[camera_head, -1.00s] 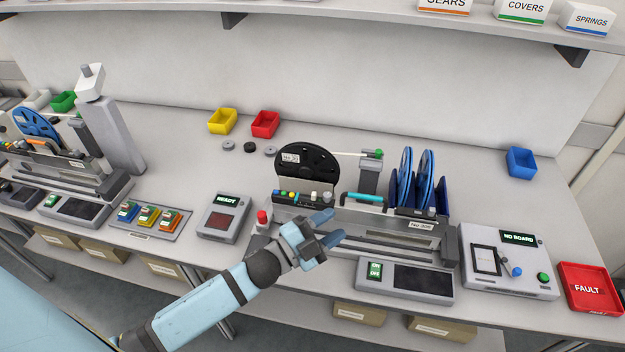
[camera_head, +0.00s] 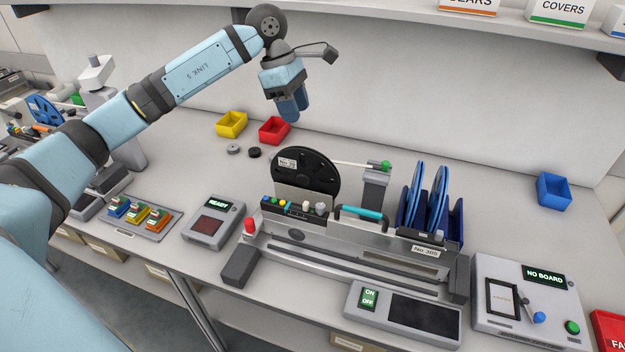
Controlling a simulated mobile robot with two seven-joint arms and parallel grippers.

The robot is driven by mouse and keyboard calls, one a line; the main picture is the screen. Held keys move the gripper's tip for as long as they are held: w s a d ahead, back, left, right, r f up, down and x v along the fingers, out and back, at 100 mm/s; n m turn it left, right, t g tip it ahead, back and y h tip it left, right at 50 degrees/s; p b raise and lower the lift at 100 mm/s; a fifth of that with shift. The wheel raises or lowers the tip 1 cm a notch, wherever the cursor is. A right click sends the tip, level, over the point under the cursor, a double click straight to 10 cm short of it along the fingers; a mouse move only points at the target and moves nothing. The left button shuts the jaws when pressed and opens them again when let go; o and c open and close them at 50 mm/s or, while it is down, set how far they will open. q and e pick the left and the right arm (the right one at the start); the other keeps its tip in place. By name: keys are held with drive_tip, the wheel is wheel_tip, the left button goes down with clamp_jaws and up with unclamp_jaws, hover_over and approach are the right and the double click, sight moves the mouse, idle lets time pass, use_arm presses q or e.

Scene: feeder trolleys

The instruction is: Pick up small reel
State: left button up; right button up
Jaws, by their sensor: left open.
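Two blue reels (camera_head: 438,197) stand upright side by side in a dark blue rack (camera_head: 456,222) at the right of the feeder trolley. A larger black reel (camera_head: 318,172) with a white label stands at the trolley's left. I cannot tell which of these is the small reel. My left gripper (camera_head: 291,114) is open, empty and raised, fingers pointing down, above the back of the table near the red bin. My right gripper is not in view.
Yellow (camera_head: 232,123) and red (camera_head: 274,130) bins stand at the back, a blue bin (camera_head: 554,190) at the right. The trolley (camera_head: 340,247) carries a turquoise handle (camera_head: 361,213) and a post with a green knob (camera_head: 386,166). A shelf (camera_head: 420,20) runs above.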

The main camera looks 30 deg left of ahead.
sight(303, 148)
use_arm(q)
drive_tip(key=shift+y, duration=0.3)
drive_tip(key=x, duration=0.5)
drive_tip(key=a+x, duration=0.1)
drive_tip(key=x, duration=0.1)
drive_tip(key=shift+d+f+p, duration=0.1)
drive_tip(key=shift+f+p, duration=0.25)
drive_tip(key=shift+p, duration=0.05)
drive_tip(key=p+x, duration=0.1)
drive_tip(key=x, duration=0.3)
drive_tip(key=shift+s+d+f, duration=0.15)
drive_tip(key=shift+f, duration=0.5)
drive_tip(key=c, duration=0.7)
clamp_jaws()
